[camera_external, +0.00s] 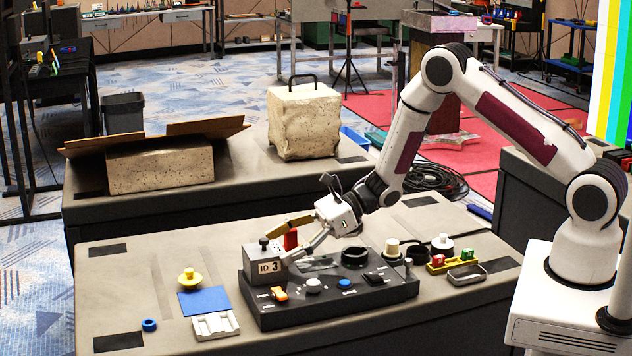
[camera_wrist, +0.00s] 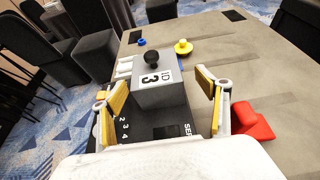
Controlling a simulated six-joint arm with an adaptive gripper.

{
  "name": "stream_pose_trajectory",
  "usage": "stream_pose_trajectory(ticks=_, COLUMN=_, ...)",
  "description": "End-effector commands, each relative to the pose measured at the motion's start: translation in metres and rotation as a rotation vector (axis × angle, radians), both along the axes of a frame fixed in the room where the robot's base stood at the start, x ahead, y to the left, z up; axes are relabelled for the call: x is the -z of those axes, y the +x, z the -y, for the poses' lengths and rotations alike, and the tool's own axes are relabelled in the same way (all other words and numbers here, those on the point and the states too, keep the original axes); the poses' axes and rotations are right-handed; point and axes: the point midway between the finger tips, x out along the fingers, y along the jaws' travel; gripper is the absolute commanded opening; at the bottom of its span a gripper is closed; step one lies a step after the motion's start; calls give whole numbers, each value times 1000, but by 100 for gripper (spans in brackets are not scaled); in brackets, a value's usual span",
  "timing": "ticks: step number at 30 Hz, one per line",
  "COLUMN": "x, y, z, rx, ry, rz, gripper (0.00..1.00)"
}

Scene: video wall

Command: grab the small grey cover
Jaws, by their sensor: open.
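The small grey cover (camera_external: 262,272) is a box with a black knob on top and an "ID 3" label. It sits upright on the left rear part of the dark control panel (camera_external: 335,302). In the wrist view the cover (camera_wrist: 163,97) shows ahead, between the two yellow-padded fingers of my gripper (camera_wrist: 160,88). The gripper is open, with visible gaps to the cover on both sides. In the external view my gripper (camera_external: 284,242) is tilted down toward the cover from the right. Whether a finger touches it cannot be told.
A red block (camera_wrist: 252,122) lies just beyond my right finger in the wrist view. On the table stand a yellow knobbed piece (camera_external: 189,278), a blue plate (camera_external: 205,301), a white tray (camera_external: 215,325) and a blue ring (camera_external: 149,325). The left table area is fairly clear.

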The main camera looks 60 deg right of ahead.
Motion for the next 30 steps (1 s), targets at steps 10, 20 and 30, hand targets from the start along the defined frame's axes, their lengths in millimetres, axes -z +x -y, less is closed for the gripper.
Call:
stream_pose_trajectory(ticks=10, x=5, y=3, z=-6, rx=-2, ry=1, rz=-1, gripper=75)
stream_pose_trajectory(ticks=20, x=23, y=21, z=-31, rx=-1, ry=0, rz=0, gripper=75)
stream_pose_trajectory(ticks=30, x=26, y=28, z=-36, rx=0, ry=1, rz=-1, gripper=75)
